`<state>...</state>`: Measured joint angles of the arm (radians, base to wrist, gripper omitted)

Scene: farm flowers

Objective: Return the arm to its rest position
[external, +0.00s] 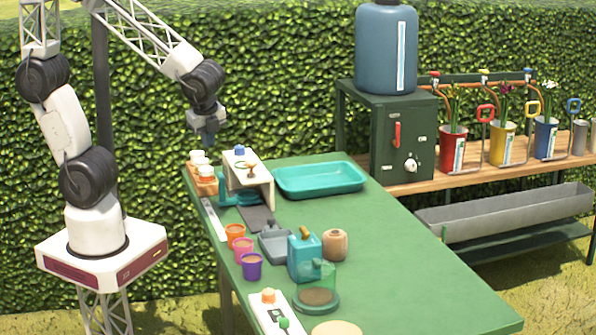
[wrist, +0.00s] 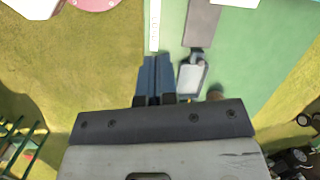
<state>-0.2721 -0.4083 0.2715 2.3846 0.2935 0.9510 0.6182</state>
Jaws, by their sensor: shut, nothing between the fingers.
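My arm rises from its white base at the left in the external view and bends over at the top. My gripper (external: 207,140) hangs pointing down above the far left end of the green table (external: 420,270), clear of everything on it. In the wrist view my gripper (wrist: 156,62) shows two blue fingers closed together with nothing between them. The table top also shows in the wrist view (wrist: 245,70), below the fingers.
Below my gripper are a wooden rack of small jars (external: 205,180), a white stand (external: 250,175) and a teal tray (external: 320,180). Coloured cups, a grey scoop (external: 275,243) and a teal jug (external: 304,257) stand nearer. The table's right front is clear. A hedge stands behind.

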